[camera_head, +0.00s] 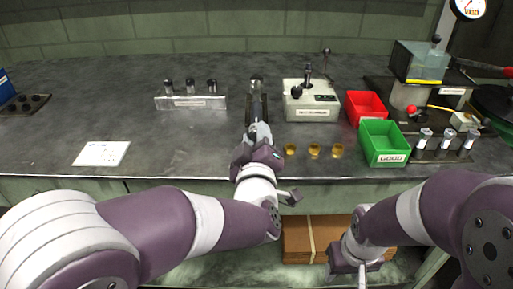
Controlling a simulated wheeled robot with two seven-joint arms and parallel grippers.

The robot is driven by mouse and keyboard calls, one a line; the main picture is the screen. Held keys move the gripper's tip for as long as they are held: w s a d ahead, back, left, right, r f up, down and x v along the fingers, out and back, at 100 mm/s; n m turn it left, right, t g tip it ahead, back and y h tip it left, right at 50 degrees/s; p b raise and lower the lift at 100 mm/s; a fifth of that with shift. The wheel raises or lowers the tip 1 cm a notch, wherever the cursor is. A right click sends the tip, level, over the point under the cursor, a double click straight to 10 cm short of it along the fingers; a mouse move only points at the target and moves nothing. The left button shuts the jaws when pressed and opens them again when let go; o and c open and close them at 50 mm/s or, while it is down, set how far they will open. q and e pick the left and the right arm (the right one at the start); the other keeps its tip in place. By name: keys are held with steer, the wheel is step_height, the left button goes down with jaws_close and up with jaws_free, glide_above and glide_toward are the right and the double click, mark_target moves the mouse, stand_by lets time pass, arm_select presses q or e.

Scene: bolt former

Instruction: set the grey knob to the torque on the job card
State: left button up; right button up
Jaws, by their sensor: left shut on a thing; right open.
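The job card (102,153) is a white sheet lying flat on the left of the bench; its print is too small to read. A dark tool or fixture (257,103) with a metallic cylinder at its far end lies at the middle of the bench, pointing away from me. My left gripper (259,130) is at its near end, shut on what appears to be the grey knob, which the fingers mostly hide. The knob's setting cannot be read. My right gripper (357,268) is open and empty, low in front of the bench edge.
A rack with several cylinders (191,102), a lever machine (311,106), a red bin (366,106), a green bin (383,143) and a press (418,75) stand on the bench. Brass pieces (314,151) lie right of my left gripper. A cardboard box (297,240) is below.

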arm_select(q)
steer(key=n+b, duration=0.9)
steer(key=shift+f+b, duration=0.35)
steer(key=shift+b, duration=0.05)
steer(key=n+b, duration=1.3)
steer(key=n, duration=0.1)
steer(key=shift+r+n, duration=0.1)
steer(key=shift+n, duration=0.3)
steer(key=n+b, duration=0.2)
steer(key=n, duration=0.1)
steer(key=shift+b, duration=0.4)
steer(key=shift+r+n+b, duration=0.2)
steer(key=shift+n+b, duration=0.4)
steer(key=shift+n, duration=0.4)
steer(key=o, duration=1.1)
steer(key=shift+c, duration=0.2)
